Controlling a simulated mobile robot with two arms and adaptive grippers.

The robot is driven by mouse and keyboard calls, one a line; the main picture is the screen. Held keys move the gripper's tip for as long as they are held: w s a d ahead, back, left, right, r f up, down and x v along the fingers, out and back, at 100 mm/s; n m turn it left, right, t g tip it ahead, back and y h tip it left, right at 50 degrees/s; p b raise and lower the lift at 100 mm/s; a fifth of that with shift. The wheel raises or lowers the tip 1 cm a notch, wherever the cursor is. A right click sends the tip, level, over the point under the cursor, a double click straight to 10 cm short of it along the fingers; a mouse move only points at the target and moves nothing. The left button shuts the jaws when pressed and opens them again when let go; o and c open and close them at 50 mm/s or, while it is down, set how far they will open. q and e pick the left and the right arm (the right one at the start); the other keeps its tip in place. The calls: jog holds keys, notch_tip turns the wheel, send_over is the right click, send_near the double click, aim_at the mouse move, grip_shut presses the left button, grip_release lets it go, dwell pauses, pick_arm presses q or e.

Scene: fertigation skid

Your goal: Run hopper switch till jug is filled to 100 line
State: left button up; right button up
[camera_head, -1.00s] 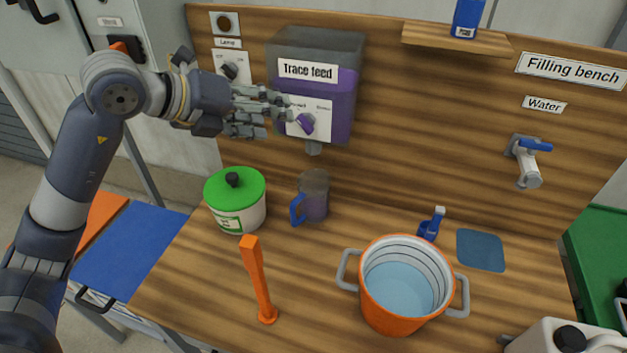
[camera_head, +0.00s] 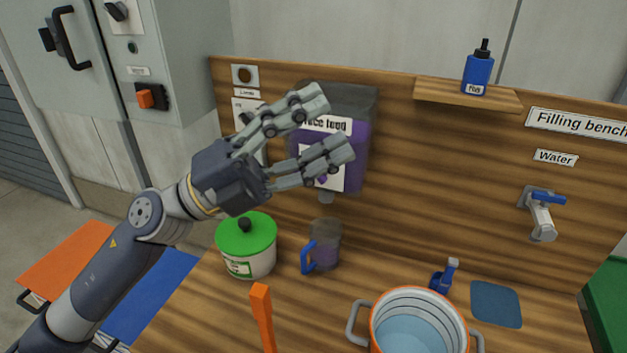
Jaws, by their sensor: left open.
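The hopper (camera_head: 358,150), labelled Trace feed, is mounted on the wooden back panel and shows purple contents. Its purple switch knob (camera_head: 322,180) on the white plate is mostly hidden behind my left gripper. The jug (camera_head: 325,246), translucent with a blue handle, stands on the bench below the hopper's spout (camera_head: 327,198). Its 100 line and fill level cannot be made out. My left gripper (camera_head: 338,125) is open and empty, in front of the hopper, its fingers spread above and across the label and plate. My right gripper is not in view.
A green-lidded pot (camera_head: 247,250) stands left of the jug. An orange upright handle (camera_head: 262,315) and an orange pot of water (camera_head: 418,312) are at the front. A small blue bottle (camera_head: 440,277) stands near the water tap (camera_head: 541,212). A blue bottle (camera_head: 478,72) sits on the shelf.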

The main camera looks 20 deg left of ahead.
pick_arm(q)
jog(key=w+a+f+n+t+y, duration=0.2)
jog(key=w+a+n+t+y, duration=0.25)
jog(key=n+t, duration=0.4)
jog(key=w+a+f+n+y, duration=0.2)
jog(key=f+n+y, duration=0.3)
jog(key=f, duration=0.4)
jog(key=w+a+f+n+y, duration=0.1)
jog(key=w+f+n+y, duration=0.3)
jog(key=f, duration=0.5)
jog(key=shift+n+t, duration=0.45)
jog(key=p+x, duration=0.3)
jog(key=x, duration=0.2)
jog(key=shift+w+d, duration=0.2)
jog(key=shift+d, duration=0.05)
jog(key=shift+y, duration=0.35)
jog(key=c, duration=1.1)
